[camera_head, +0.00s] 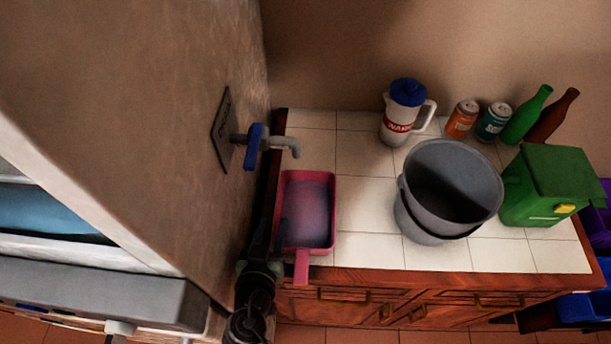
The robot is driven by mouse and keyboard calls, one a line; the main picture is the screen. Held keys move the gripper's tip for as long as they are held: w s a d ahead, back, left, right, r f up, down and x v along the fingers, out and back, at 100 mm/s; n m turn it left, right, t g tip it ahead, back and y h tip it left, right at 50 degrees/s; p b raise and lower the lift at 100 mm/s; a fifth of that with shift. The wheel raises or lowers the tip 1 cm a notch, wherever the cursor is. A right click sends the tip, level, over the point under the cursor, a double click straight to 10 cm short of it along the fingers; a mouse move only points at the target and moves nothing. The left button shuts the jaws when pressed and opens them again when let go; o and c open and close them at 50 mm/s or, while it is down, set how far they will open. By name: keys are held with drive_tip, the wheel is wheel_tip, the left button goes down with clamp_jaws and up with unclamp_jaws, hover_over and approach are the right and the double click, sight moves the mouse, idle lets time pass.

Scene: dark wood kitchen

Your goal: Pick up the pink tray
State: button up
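The pink tray (329,236) lies on the white tiled counter at its left end, below the wall tap. It has raised pink walls, a greyish inside and a short pink handle that points to the front edge. My gripper (280,228) is dark and at the tray's left side, close to its left wall. The dark fingers blend together against the shadow, so I cannot tell if they are open, shut or touching the wall.
A grey bucket (421,219) stands right of the tray, with a green bin (548,184) beyond it. A white jug with a blue lid (397,124), two cans and two bottles stand at the back. Tiles between tray and bucket are clear.

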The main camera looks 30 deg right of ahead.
sight(277, 217)
drive_tip(key=shift+p+x, duration=0.45)
drive_tip(key=shift+x, duration=1.8)
drive_tip(key=shift+s+d, duration=0.1)
drive_tip(key=shift+s, duration=0.05)
clamp_jaws()
drive_tip(key=shift+r, duration=0.15)
